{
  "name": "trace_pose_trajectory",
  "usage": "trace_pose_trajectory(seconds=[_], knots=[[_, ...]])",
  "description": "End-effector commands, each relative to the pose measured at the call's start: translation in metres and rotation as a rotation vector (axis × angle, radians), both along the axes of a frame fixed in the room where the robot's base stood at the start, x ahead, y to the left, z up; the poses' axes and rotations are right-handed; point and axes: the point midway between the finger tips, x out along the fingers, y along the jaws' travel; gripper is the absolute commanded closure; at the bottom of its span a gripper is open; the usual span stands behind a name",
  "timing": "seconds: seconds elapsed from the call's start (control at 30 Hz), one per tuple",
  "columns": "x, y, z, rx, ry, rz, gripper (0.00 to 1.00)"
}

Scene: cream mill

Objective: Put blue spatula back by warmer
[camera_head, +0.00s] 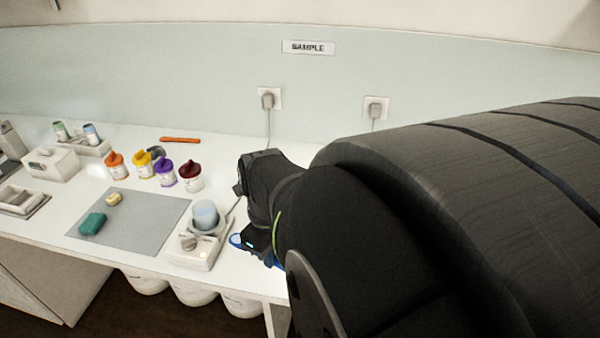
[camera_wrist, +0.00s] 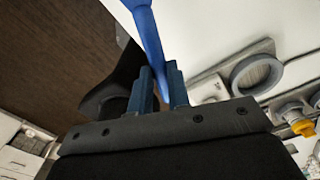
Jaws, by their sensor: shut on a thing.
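My gripper (camera_wrist: 160,78) is shut on the blue spatula (camera_wrist: 147,30), whose shaft runs up out of the top of the wrist view. Its far end is out of that view. In the head view my arm hides most of the gripper; a blue edge (camera_head: 235,241) shows beside it, but I cannot tell whether that is spatula or finger. The warmer (camera_head: 191,257) is a white block near the table's front edge, just left of my gripper, with a pale blue beaker (camera_head: 205,213) on it. A grey ring (camera_wrist: 258,74), seemingly the warmer's top, is right of the spatula in the wrist view.
A grey mat (camera_head: 150,236) left of the warmer holds a green block (camera_head: 92,223) and a small yellow piece (camera_head: 113,199). Several jars with coloured lids (camera_head: 164,172) stand behind it. An orange bar (camera_head: 180,140) lies farther back. White buckets (camera_head: 192,294) are below the table.

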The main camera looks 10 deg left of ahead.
Motion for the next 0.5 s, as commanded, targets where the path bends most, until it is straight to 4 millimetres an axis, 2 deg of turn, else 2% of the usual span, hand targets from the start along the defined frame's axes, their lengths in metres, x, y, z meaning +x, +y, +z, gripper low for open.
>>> trace_pose_trajectory(seconds=[0.2, 0.5], knots=[[-0.003, 0.0, -0.032, 0.013, 0.002, -0.023, 1.0], [-0.003, 0.0, -0.063, 0.012, 0.002, -0.021, 1.0]])
